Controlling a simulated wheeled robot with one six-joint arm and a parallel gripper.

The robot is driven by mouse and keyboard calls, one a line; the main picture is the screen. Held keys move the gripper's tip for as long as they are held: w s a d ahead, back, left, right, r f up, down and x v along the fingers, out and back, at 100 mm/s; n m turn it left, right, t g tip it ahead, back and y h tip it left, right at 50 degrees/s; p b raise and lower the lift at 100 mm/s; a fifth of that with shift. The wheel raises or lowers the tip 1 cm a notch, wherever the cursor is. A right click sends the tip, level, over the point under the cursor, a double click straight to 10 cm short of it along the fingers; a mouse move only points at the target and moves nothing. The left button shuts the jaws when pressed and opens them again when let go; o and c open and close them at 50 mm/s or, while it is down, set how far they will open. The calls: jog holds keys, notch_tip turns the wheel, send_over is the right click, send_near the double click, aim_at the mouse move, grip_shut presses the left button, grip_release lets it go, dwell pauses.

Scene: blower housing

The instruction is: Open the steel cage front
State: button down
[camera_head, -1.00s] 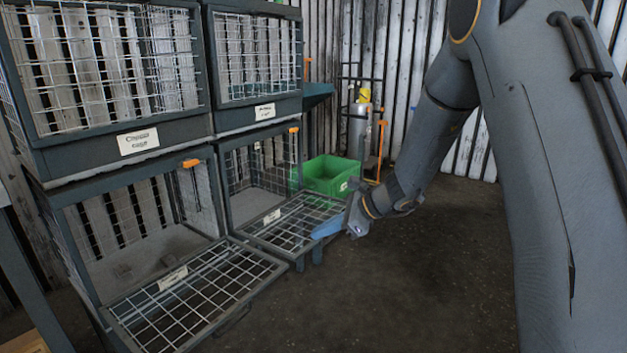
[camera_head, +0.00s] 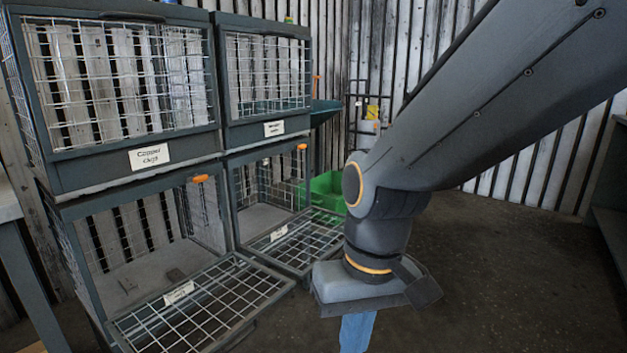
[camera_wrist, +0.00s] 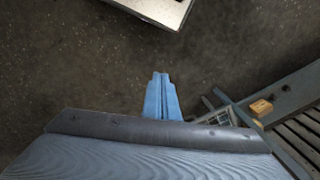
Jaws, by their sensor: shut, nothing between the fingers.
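Wire cages stand in two rows at left. The lower left cage front (camera_head: 205,305) and the lower right cage front (camera_head: 300,242) are both swung down and lie roughly flat. Their labels are too small to read, so I cannot tell which is steel. The upper left cage (camera_head: 120,85), labelled copper, and the upper right cage (camera_head: 268,75) have their fronts upright and shut. My gripper (camera_head: 357,335) has blue fingers, points down and is right of the lowered fronts, apart from them. In the wrist view its fingers (camera_wrist: 161,95) are together and empty over the floor.
A green crate (camera_head: 326,190) stands behind the lower right cage, partly hidden by my arm. A yellow-topped cylinder (camera_head: 370,118) stands by the back wall. In the wrist view a pale-edged object (camera_wrist: 160,8) is at the top. Floor at right is open.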

jog(key=s+d+r+m+h+p, duration=0.1)
jog(key=d+r+m+p, duration=0.2)
jog(key=d+r+p, duration=1)
notch_tip(320, 180, up, 3)
jog(key=p, duration=0.9)
jog(key=shift+s+d+f, duration=0.2)
jog(key=shift+s, duration=0.15)
jog(key=c, duration=2.5)
grip_release()
jog(key=shift+d+r+p, duration=0.15)
jog(key=shift+d+p, duration=0.05)
jog(key=shift+p, duration=0.1)
jog(key=o, duration=0.4)
jog(key=shift+d, duration=0.1)
jog(key=shift+s, duration=0.1)
